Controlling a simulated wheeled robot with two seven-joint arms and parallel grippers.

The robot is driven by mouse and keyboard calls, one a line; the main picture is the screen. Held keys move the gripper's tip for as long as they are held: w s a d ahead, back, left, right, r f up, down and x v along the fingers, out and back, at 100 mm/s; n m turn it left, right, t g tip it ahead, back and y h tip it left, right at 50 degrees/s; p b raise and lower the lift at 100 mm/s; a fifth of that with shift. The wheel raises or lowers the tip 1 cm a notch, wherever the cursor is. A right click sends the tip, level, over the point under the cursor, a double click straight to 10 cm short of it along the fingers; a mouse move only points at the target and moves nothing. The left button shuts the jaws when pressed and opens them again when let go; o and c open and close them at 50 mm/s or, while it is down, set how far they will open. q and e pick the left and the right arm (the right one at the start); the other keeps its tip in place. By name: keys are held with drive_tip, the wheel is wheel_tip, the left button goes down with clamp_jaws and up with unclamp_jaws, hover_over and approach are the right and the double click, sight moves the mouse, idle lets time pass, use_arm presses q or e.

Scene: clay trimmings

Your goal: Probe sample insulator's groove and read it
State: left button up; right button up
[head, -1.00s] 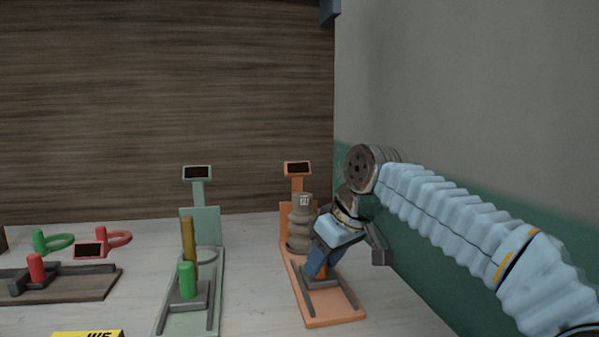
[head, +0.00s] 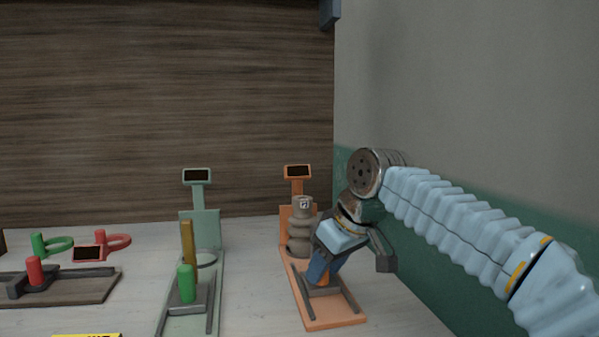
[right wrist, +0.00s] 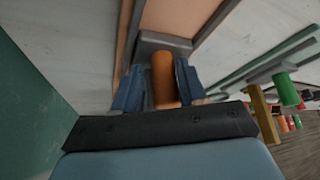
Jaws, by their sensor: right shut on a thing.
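The sample insulator (head: 301,232), a ribbed grey-brown piece with a small label on top, stands upright on the orange gauge stand (head: 332,321). The stand's raised display (head: 298,171) is dark, with no reading visible. My right gripper (head: 319,271) is in front of the insulator and shut on the orange knob (right wrist: 165,79) of the stand's grey slide (head: 322,289). In the right wrist view, the blue fingers sit on both sides of the knob. The gripper partly hides the insulator's right side, and I cannot tell whether a probe touches its groove. My left gripper is not in view.
A pale green stand (head: 205,262) with a green knob (head: 186,284) and a yellow-brown post (head: 188,243) is to the left. Farther left are a dark board (head: 80,291) with a red knob, and green and red rings. A green-and-grey wall (head: 430,235) is close on the right.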

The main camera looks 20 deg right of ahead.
drive_tip(key=shift+s+a, duration=0.4)
drive_tip(key=shift+a, duration=0.1)
drive_tip(key=o, duration=1.6)
drive_tip(key=shift+d, duration=0.1)
wheel_tip(320, 180, up, 6)
drive_tip(key=p, duration=0.4)
drive_tip(key=shift+d+f+p, duration=0.1)
drive_tip(key=shift+f+p, duration=0.15)
drive_tip(key=shift+p, duration=0.05)
drive_tip(key=shift+r, duration=0.75)
